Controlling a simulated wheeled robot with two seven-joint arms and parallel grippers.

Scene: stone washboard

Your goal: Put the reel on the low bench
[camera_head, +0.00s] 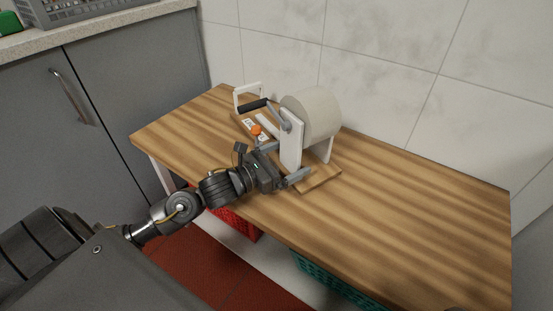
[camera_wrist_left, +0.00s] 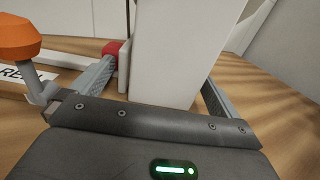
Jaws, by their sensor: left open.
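The reel (camera_head: 313,112), a pale drum between white upright plates on a wooden base, stands upright on the wooden top of the low bench (camera_head: 420,215). It has a crank with a black grip (camera_head: 252,105) and an orange knob (camera_head: 256,129). My left gripper (camera_head: 283,162) is open at the reel's near side, its fingers on either side of the near white plate (camera_head: 291,140). In the left wrist view the white plate (camera_wrist_left: 168,50) stands between the spread fingers; whether they touch it I cannot tell. The orange knob (camera_wrist_left: 18,38) is left of them. My right gripper is not in view.
A red crate (camera_head: 237,222) and a teal crate (camera_head: 335,282) sit beneath the bench. A tiled wall (camera_head: 390,60) runs behind it. Grey cabinets (camera_head: 130,85) with a counter stand at the left. The bench's right half is clear.

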